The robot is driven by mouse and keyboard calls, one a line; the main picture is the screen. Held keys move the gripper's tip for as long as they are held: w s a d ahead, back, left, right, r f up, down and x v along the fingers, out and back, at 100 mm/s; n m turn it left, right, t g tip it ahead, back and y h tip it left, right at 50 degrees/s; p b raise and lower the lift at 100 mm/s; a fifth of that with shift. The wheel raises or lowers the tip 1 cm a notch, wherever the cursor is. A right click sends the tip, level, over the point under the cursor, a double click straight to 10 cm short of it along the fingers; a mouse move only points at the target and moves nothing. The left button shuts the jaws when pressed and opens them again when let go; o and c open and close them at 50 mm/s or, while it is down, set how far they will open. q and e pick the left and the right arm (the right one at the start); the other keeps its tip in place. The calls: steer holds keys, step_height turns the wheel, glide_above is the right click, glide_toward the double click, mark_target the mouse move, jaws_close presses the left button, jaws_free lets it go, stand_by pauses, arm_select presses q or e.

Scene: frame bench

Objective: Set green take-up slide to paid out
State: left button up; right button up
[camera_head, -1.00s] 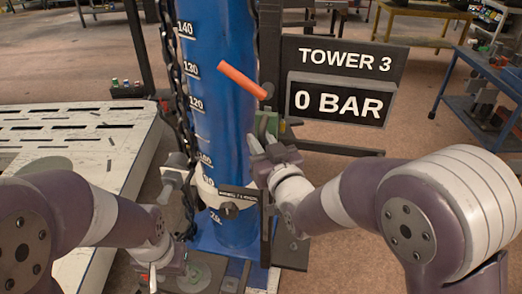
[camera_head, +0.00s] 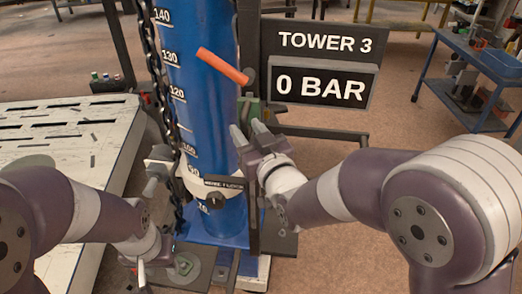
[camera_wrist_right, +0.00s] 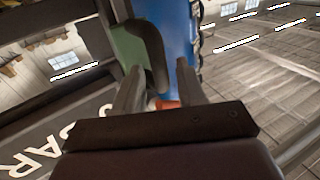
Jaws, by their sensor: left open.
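The green take-up slide (camera_head: 251,108) is a green block on the right side of the blue column (camera_head: 205,110), beside the pressure sign. It also shows in the right wrist view (camera_wrist_right: 130,48), with a dark curved part in front of it. My right gripper (camera_head: 248,129) is just below the slide, its fingers pointing up. In the wrist view its two fingers (camera_wrist_right: 158,82) stand apart with nothing between them that I can see gripped; contact with the slide cannot be told. My left gripper (camera_head: 140,268) is low at the left, open, near the column's foot.
An orange-red bar (camera_head: 222,66) slants across the column. A "TOWER 3" sign with a "0 BAR" display (camera_head: 321,87) stands right of the slide. A dark chain (camera_head: 165,90) hangs left of the column. A white slotted table (camera_head: 60,150) fills the left.

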steer(key=p+v, duration=0.5)
steer(key=v, duration=0.6)
steer(key=shift+p, duration=0.35)
steer(key=shift+w+a, duration=0.2)
steer(key=s+d+f+g+h+b, duration=0.1)
steer(key=s+d+f+g+h, duration=0.1)
steer(key=f+g, duration=0.4)
steer(key=s+d+f+g+h, duration=0.2)
steer(key=s+f+g, duration=0.1)
steer(key=f, duration=0.5)
steer(key=s+d+f+m+g+h+b, duration=0.2)
steer(key=d+g, duration=0.4)
steer(key=d, duration=0.3)
steer(key=shift+s+d+f+m+h, duration=0.25)
steer(key=shift+s+f+m+h, duration=0.25)
steer(key=shift+s+m, duration=0.55)
